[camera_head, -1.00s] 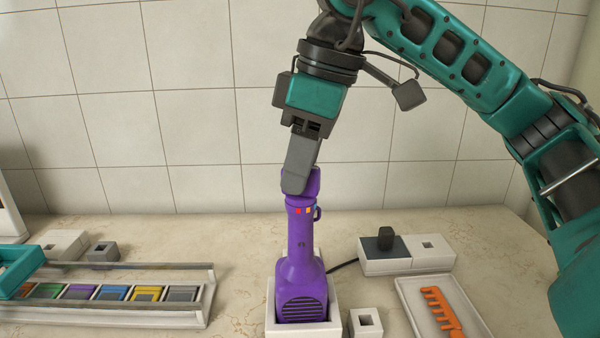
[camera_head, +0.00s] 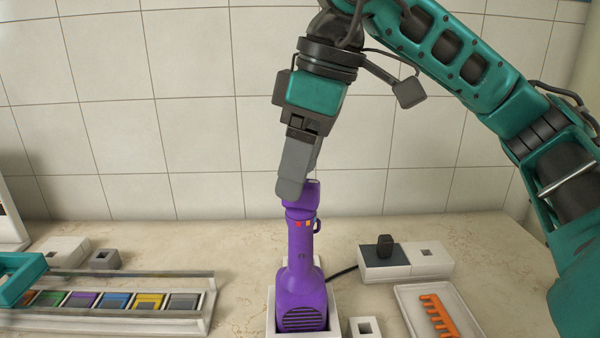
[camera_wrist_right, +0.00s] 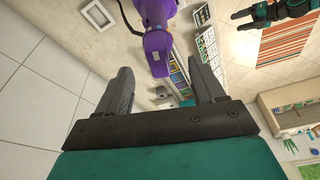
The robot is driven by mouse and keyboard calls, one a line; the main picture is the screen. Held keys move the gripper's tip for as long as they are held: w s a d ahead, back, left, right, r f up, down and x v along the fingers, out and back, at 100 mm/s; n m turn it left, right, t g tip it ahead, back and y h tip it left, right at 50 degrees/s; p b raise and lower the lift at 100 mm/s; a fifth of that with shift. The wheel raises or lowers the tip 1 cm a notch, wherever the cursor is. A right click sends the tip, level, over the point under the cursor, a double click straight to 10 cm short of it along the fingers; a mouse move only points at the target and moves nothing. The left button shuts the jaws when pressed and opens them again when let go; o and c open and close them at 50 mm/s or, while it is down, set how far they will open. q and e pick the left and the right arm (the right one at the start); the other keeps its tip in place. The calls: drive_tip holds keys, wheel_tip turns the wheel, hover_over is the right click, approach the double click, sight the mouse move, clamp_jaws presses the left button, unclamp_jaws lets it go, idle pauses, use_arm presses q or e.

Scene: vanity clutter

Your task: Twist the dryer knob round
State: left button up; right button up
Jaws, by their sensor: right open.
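The purple dryer (camera_head: 301,272) stands upright in a white square holder (camera_head: 333,312). Its knob (camera_head: 312,194) is at the top, above small red and yellow marks. My right gripper (camera_head: 291,190) points down over the knob, and its near finger covers the knob's left part. In the right wrist view the gripper (camera_wrist_right: 165,82) is open, with its two fingers well apart and the knob (camera_wrist_right: 157,47) showing between and beyond them. Whether a finger touches the knob is unclear. My left gripper (camera_wrist_right: 245,19) seems to show far off at the upper right of that view, small.
A white rail tray (camera_head: 205,318) with coloured tiles lies at left, with a teal frame (camera_head: 20,275) at its end. At right are a socket block (camera_head: 428,258) with a dark plug (camera_head: 384,246), and a white tray (camera_head: 405,297) with an orange comb (camera_head: 438,317).

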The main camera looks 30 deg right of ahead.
drive_tip(key=shift+w+a+p+v, duration=0.15)
drive_tip(key=shift+p+v, duration=0.4)
drive_tip(key=shift+v, duration=0.3)
drive_tip(key=shift+w+a+p+v, duration=0.1)
drive_tip(key=shift+w+p+v, duration=0.05)
drive_tip(key=shift+p+v, duration=0.55)
drive_tip(key=shift+w+a+p+v, duration=0.15)
drive_tip(key=shift+p+v, duration=0.25)
drive_tip(key=shift+v, duration=0.55)
drive_tip(key=shift+r, duration=0.1)
drive_tip(key=shift+c, duration=0.4)
